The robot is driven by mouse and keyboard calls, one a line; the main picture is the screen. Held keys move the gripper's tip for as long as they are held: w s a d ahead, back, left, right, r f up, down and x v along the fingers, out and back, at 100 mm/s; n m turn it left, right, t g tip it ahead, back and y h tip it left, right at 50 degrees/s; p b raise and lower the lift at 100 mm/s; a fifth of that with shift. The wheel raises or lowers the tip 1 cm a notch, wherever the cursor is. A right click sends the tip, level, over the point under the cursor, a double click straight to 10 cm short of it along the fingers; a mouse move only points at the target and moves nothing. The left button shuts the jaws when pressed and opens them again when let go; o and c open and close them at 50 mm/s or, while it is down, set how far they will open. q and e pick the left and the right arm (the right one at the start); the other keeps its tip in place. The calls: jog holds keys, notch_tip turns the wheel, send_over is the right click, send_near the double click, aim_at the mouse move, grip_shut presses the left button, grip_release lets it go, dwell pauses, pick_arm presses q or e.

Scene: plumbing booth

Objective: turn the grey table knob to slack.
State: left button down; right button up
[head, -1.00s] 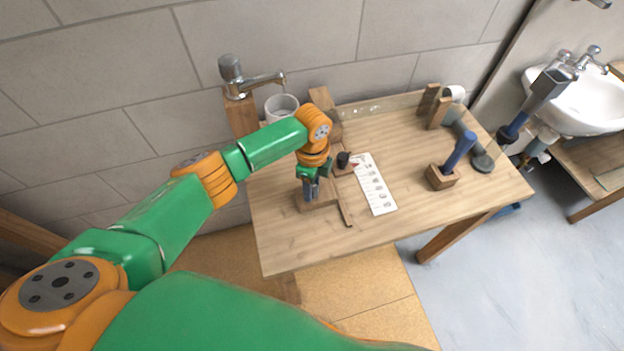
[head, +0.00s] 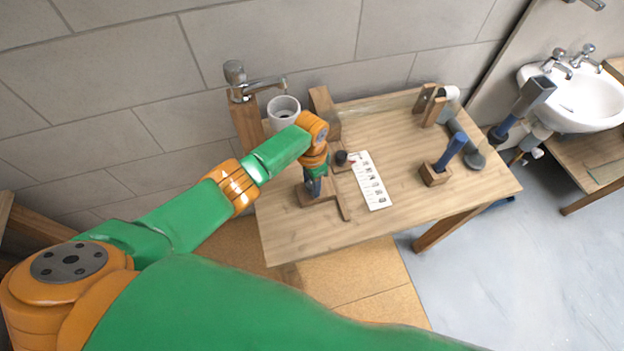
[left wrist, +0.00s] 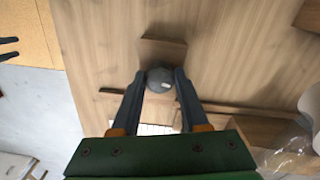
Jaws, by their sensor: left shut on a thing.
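The grey table knob (left wrist: 160,80) is a round cap seen from above in the left wrist view, in front of a wooden block (left wrist: 162,50). My left gripper (left wrist: 160,76) has its two dark fingers on either side of the knob and is shut on it. In the head view my left gripper (head: 313,187) points down at the near left part of the wooden table (head: 290,235), and its body hides the knob. My right gripper is not in view.
A black knob (head: 341,157) and a white marked card (head: 370,182) lie just right of my gripper. A wall tap (head: 250,85) and white cup (head: 283,108) stand behind. A blue-handled tool (head: 452,150) stands at the table's right, before a sink (head: 585,100).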

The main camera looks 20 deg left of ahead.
aim_at(311, 185)
pick_arm(q)
jog(key=shift+s+n+p, duration=0.1)
jog(key=shift+n+p, duration=0.2)
jog(key=shift+n, duration=1.2)
jog(key=shift+c, duration=2.1)
grip_release()
jog(key=shift+r+p, duration=0.3)
jog(key=shift+r, duration=0.05)
notch_tip(311, 185, up, 6)
jog(key=shift+r+p, duration=0.2)
jog(key=shift+p, duration=0.9)
